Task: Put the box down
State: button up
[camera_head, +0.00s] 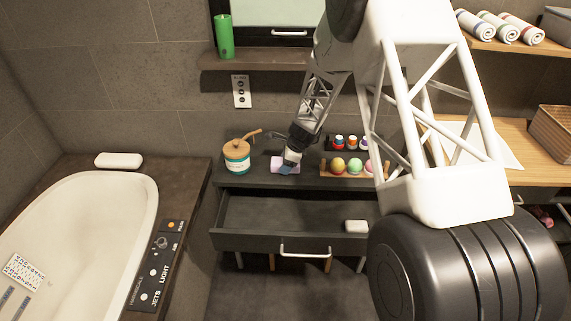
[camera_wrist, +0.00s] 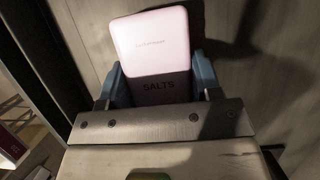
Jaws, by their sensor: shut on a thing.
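The box (camera_wrist: 152,45) is pale pink on top, with dark "SALTS" lettering on its side, and sits between the blue fingers of my gripper (camera_wrist: 158,88) in the wrist view. In the head view my gripper (camera_head: 287,169) points down over the dark vanity top, shut on the pink box (camera_head: 278,163). The box is at or just above the vanity top (camera_head: 258,180); I cannot tell if it touches. Its far side is partly hidden by the gripper.
A jar with a wooden lid (camera_head: 237,158) stands left of the box. A wooden holder with coloured balls (camera_head: 345,168) and small bottles (camera_head: 345,142) stand to the right. Below, the drawer (camera_head: 290,242) is open with a white bar (camera_head: 356,226) inside.

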jog(key=shift+f, duration=0.1)
jog(key=o, duration=1.1)
jog(key=v, duration=1.2)
